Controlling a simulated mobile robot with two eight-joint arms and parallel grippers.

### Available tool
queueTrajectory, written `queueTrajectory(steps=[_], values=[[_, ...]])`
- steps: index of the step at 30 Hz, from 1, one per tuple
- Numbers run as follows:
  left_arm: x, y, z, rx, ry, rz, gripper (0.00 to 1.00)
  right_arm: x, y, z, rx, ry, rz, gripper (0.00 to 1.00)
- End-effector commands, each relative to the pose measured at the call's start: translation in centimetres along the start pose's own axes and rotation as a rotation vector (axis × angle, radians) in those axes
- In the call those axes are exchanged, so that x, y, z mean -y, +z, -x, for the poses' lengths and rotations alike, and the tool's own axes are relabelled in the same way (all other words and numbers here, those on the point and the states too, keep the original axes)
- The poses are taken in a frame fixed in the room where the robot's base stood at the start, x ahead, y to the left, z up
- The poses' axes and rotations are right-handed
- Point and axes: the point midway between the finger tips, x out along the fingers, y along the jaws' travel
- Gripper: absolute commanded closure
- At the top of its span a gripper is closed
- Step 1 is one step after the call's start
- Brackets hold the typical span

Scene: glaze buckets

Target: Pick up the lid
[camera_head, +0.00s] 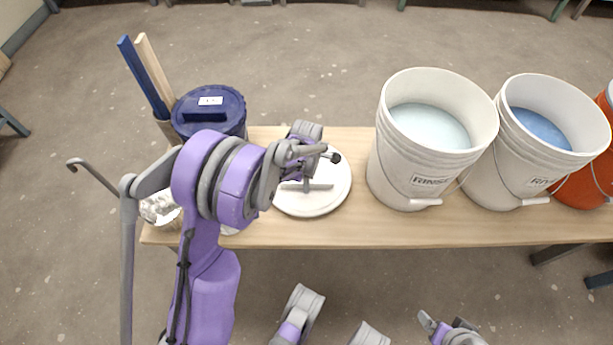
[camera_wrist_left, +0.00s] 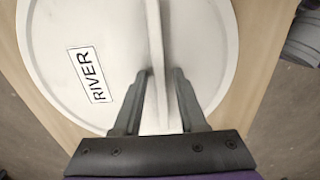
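A round white lid (camera_head: 327,195) lies flat on the wooden table, with a raised bar handle across it. In the left wrist view the lid (camera_wrist_left: 70,25) carries a label reading RIVER, and its handle (camera_wrist_left: 156,45) stands between my fingers. My left gripper (camera_wrist_left: 161,72) is open, one finger on each side of the handle, with a small gap showing on both sides. In the head view my left gripper (camera_head: 329,153) is over the lid and hides part of it. My right gripper (camera_head: 440,325) is low at the bottom edge, partly cut off; its opening is unclear.
A white RINSE bucket (camera_head: 385,175) stands right of the lid, then another white bucket (camera_head: 500,180) and an orange one (camera_head: 585,185). A dark blue lidded bucket (camera_head: 228,110) is at the left, beside upright sticks (camera_head: 143,75). The table (camera_head: 300,234) has a clear front strip.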

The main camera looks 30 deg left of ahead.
Motion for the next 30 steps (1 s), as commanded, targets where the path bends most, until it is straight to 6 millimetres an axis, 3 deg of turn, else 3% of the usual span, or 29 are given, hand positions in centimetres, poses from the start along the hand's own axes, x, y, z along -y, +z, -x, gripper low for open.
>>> queueTrajectory(steps=[1, 6, 30], values=[[0.00, 0.00, 0.00, 0.000, 0.000, 0.000, 0.70, 0.00, 0.00, 0.00, 0.000, 0.000, 0.000, 0.12], [0.00, 0.00, 0.00, 0.000, 0.000, 0.000, 1.00, 0.00, 0.00, 0.00, 0.000, 0.000, 0.000, 0.12], [0.00, 0.00, 0.00, 0.000, 0.000, 0.000, 1.00, 0.00, 0.00, 0.00, 0.000, 0.000, 0.000, 0.12]])
